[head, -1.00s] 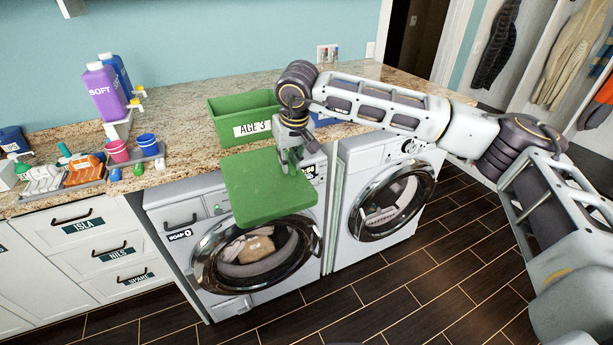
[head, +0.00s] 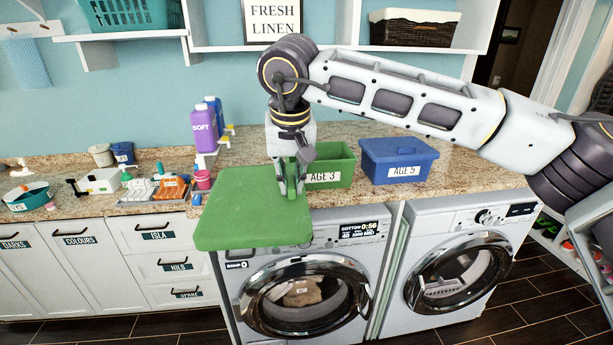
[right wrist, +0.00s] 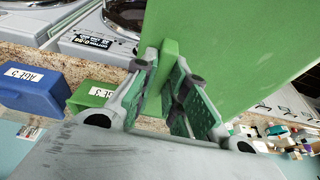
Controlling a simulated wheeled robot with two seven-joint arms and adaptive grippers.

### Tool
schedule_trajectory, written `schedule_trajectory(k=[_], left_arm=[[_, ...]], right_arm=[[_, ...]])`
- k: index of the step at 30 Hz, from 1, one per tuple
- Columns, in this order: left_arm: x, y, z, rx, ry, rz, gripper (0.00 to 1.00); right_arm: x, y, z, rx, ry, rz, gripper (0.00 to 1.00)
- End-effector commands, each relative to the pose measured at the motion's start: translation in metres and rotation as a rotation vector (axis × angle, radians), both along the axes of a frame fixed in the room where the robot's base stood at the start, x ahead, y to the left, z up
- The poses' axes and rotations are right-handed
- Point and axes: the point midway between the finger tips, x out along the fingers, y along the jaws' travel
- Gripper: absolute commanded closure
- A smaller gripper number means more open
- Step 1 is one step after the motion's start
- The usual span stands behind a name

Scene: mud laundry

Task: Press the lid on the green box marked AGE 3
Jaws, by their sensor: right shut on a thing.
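My right gripper (head: 291,187) is shut on the green lid (head: 250,215) by its edge. The lid is held out in front of the counter edge, above the left washing machine. In the right wrist view the lid (right wrist: 225,50) sits between the fingers (right wrist: 172,95). The open green box (head: 335,178), marked AGE 3, stands on the counter just right of and behind my gripper, which hides its left part. The box also shows in the right wrist view (right wrist: 92,95), beside the fingers. My left gripper is not in view.
A lidded blue box (head: 398,162) marked AGE 5 stands right of the green box. A purple SOFT bottle (head: 204,130), a pink cup (head: 203,180) and a tray (head: 155,195) of items are on the counter to the left. Shelves (head: 330,48) hang above.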

Motion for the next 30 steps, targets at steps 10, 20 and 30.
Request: schedule_trajectory(k=[10,20,30], left_arm=[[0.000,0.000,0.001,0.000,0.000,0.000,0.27],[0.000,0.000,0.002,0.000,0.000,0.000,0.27],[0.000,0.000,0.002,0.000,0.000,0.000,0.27]], right_arm=[[-0.028,0.001,-0.002,-0.003,0.006,-0.214,1.00],[-0.048,-0.009,-0.008,-0.002,0.008,-0.444,1.00],[-0.064,-0.024,-0.011,-0.001,0.008,-0.696,1.00]])
